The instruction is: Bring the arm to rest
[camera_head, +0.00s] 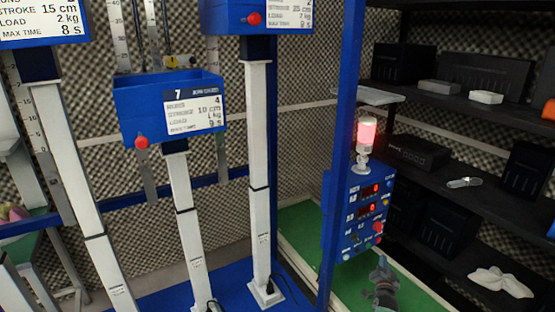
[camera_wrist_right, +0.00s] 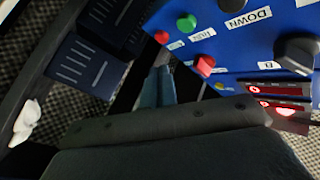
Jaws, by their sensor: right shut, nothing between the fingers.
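My right gripper (camera_head: 382,268) shows small and dark at the lower right of the head view. It is shut and empty, just below and to the right of the blue control box (camera_head: 345,208). A gap seems to lie between them, though its depth is hard to judge. In the right wrist view, dark grey parts of my right gripper (camera_wrist_right: 170,130) fill the lower part. The control box (camera_wrist_right: 225,25) fills the upper right there, with green and red buttons, a dark knob and red displays. My left gripper is not in view.
Dark shelves (camera_head: 450,165) with black bins and a white cloth (camera_head: 500,282) stand at right. White lifting columns (camera_head: 259,180) with blue boxes (camera_head: 135,105) stand at left. Green floor shows below.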

